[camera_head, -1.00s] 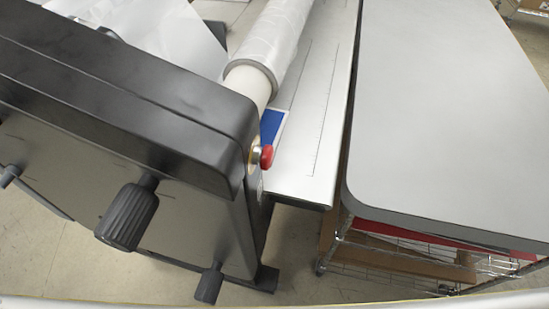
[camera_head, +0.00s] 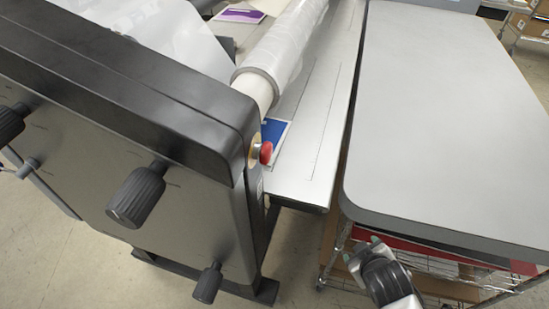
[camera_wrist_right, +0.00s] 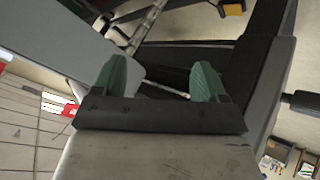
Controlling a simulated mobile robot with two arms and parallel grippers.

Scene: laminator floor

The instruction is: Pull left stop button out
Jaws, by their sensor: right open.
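The red stop button (camera_head: 266,152) sits on the end of the laminator's black side frame (camera_head: 235,115), at the middle of the head view. My right gripper (camera_head: 364,248) is in the lower right of the head view, below the grey table's front edge. It is to the right of the button, lower in the picture and well apart from it. In the right wrist view its two green fingers (camera_wrist_right: 156,80) are spread with nothing between them. The button cannot be made out in the wrist view. My left gripper is not in view.
A grey table (camera_head: 440,120) with a rounded corner stands right of the laminator. A wire shelf (camera_head: 430,280) is under it. Black knobs (camera_head: 137,197) stick out of the laminator's side panel. A film roll (camera_head: 285,45) lies above the button. Floor shows between laminator and table.

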